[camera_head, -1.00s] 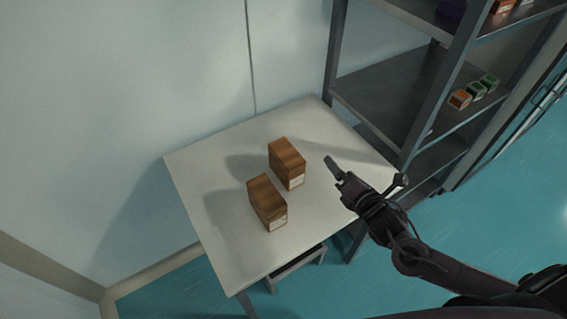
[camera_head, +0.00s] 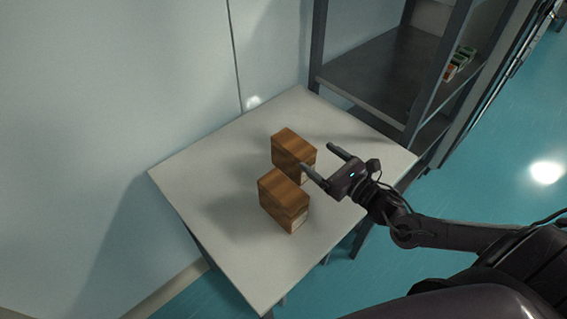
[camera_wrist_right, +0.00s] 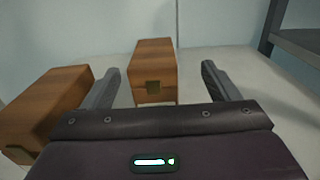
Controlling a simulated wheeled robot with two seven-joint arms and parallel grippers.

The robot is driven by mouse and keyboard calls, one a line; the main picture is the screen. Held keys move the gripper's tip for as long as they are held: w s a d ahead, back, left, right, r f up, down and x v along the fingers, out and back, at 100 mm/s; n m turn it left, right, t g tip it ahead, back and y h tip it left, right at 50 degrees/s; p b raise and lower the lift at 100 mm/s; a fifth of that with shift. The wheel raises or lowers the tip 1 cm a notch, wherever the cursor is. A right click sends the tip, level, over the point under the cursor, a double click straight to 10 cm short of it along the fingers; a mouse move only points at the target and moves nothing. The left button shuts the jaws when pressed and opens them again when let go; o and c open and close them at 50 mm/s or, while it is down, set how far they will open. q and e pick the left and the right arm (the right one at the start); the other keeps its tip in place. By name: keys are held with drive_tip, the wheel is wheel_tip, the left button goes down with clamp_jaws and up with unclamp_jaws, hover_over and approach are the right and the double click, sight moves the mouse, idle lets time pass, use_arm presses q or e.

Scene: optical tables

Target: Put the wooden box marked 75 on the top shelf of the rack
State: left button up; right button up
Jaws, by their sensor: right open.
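Two brown wooden boxes stand on the white table: a far box (camera_head: 291,150) and a near box (camera_head: 283,204). Each has a pale label on its lower face, too small to read, so I cannot tell which is marked 75. My right gripper (camera_head: 319,157) is open and empty just right of the boxes, its fingers pointing toward the far box. In the right wrist view one box (camera_wrist_right: 154,70) lies ahead, between the two open fingers (camera_wrist_right: 160,80), and the other box (camera_wrist_right: 45,110) is left of the left finger. My left gripper is not in view.
The grey metal rack (camera_head: 385,75) stands behind and right of the table (camera_head: 235,265); its top shelf is out of view. Small orange and green boxes (camera_head: 458,63) sit on a visible shelf. A wall is behind the table.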

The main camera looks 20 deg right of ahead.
sight(298, 145)
drive_tip(key=p+x, duration=0.1)
drive_tip(key=x, duration=0.2)
drive_tip(key=a+p+x, duration=0.1)
drive_tip(key=x, duration=0.3)
drive_tip(key=shift+w+a+f+p, duration=0.1)
drive_tip(key=shift+w+a+p, duration=0.05)
drive_tip(key=shift+p, duration=0.15)
drive_tip(key=shift+w+f, duration=0.1)
drive_tip(key=shift+w, duration=0.05)
drive_tip(key=shift+c, duration=0.8)
clamp_jaws()
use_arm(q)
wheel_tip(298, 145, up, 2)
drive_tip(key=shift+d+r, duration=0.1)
